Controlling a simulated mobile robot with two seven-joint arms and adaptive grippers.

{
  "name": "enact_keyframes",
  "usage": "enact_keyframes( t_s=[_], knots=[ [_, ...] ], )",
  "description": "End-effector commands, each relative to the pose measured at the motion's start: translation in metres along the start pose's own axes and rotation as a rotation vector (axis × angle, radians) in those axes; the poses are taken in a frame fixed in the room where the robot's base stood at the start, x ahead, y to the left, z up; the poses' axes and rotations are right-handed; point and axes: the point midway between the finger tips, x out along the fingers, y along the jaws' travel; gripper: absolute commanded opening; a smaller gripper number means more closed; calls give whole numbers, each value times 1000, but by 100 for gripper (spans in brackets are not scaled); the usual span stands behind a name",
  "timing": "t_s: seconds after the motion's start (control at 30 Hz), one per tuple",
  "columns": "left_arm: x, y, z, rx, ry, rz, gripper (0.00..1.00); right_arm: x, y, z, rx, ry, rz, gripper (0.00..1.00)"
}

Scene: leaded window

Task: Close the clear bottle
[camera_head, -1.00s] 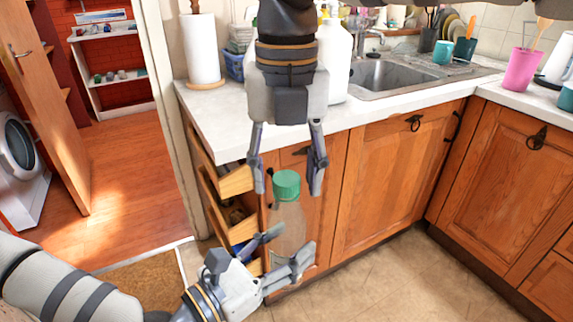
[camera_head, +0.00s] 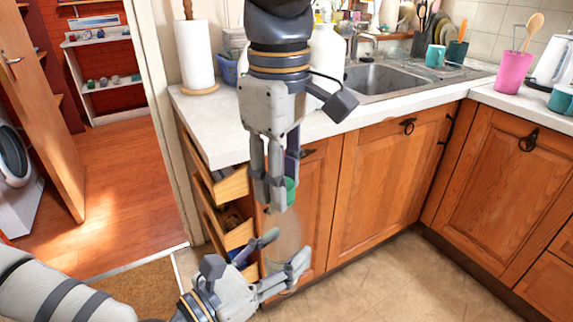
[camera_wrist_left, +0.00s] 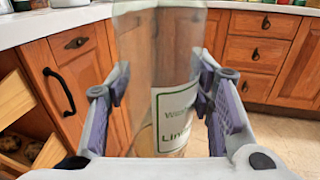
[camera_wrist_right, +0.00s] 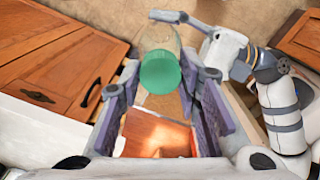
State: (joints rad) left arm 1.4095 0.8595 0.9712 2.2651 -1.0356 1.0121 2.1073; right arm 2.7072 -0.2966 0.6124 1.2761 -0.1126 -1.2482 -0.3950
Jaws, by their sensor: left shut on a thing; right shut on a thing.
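The clear bottle (camera_head: 286,232) stands upright in front of the cabinet, and my left gripper (camera_head: 284,252) is shut around its body from the side. In the left wrist view the bottle (camera_wrist_left: 160,50) shows a white label with green edging between the fingers; its top is out of frame. The green cap (camera_head: 291,188) is at the bottle's top, partly hidden by my right gripper (camera_head: 276,190), which points down and is shut on it. In the right wrist view the cap (camera_wrist_right: 160,72) lies between the fingertips, in line with the bottle. I cannot tell how tightly it sits.
Open drawers (camera_head: 235,235) stick out just left of the bottle. The worktop (camera_head: 215,130) carries a paper towel roll (camera_head: 198,55) and a white bottle (camera_head: 325,60) behind my right arm. The floor (camera_head: 390,275) to the right is clear.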

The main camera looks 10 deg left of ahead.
Motion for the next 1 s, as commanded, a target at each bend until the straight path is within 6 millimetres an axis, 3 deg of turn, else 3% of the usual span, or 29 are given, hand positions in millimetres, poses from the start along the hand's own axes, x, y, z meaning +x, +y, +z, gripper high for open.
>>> enact_keyframes(
  t_s=[0.13, 0.43, 0.47, 0.53, 0.83, 1.0],
  knots=[
    [0, 0, 0, 0, -1, 1, 0, 0, 0, 0, 237, -1, 0, 0],
    [0, 0, 1, 0, -2, 0, 0, 0, -1, 0, 275, 0, -3, 0],
    [0, 0, 1, 0, -2, 0, 0, 0, -1, 0, 275, 0, -3, 33],
    [0, 0, 1, 0, -2, 0, 0, 0, -1, 0, 274, 0, -3, 49],
    [0, 0, 0, 0, -1, 0, 0, -1, 0, 0, 272, 0, -3, 51],
    [0, 0, 0, 0, -1, -1, 0, -23, 0, -1, 272, 4, -1, 51]
  ],
)
